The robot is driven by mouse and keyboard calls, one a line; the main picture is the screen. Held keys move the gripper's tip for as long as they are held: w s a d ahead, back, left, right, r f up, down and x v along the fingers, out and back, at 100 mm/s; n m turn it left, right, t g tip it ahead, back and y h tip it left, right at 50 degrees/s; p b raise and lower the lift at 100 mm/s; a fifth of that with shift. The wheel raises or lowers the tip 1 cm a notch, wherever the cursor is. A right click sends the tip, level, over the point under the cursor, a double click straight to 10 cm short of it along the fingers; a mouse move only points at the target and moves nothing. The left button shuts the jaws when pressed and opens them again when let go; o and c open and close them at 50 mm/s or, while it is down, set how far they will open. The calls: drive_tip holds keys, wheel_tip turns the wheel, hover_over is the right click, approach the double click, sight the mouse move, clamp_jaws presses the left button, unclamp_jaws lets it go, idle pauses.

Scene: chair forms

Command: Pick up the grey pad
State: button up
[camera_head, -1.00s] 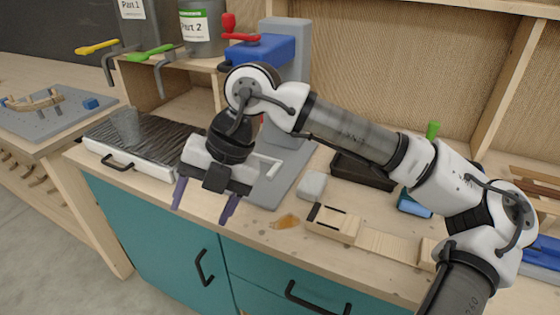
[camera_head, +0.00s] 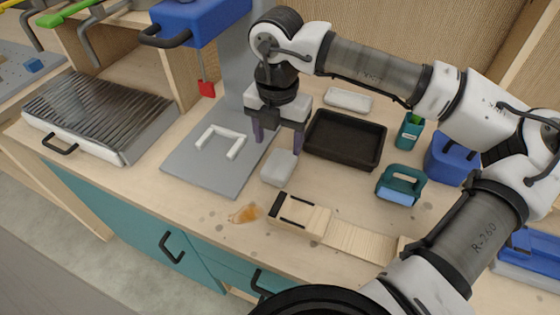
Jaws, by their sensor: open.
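The grey pad (camera_head: 280,168) is a small light-grey block with rounded edges. It lies on the wooden bench between the grey base plate and the black tray. My gripper (camera_head: 277,143) hangs just above and behind the pad, with its purple fingers pointing down and spread apart. The right finger is close to the pad's back end. Nothing shows between the fingers. I cannot tell the exact height of the fingertips over the bench.
A black tray (camera_head: 345,140) stands right of the pad. A wooden block with black strips (camera_head: 299,214) and an orange-brown spill (camera_head: 245,214) lie in front. A teal-handled tool (camera_head: 400,186) stands farther right.

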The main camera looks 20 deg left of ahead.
sight(279, 162)
drive_tip(key=shift+d+f+p, duration=0.1)
drive_tip(key=shift+f+p, duration=1.05)
drive_tip(key=shift+f, duration=2.65)
drive_tip(key=c, duration=0.8)
wheel_tip(279, 162, up, 20)
drive_tip(key=b, duration=0.3)
drive_tip(key=shift+r, duration=0.1)
drive_tip(key=o, duration=0.4)
drive_tip(key=shift+c, duration=1.3)
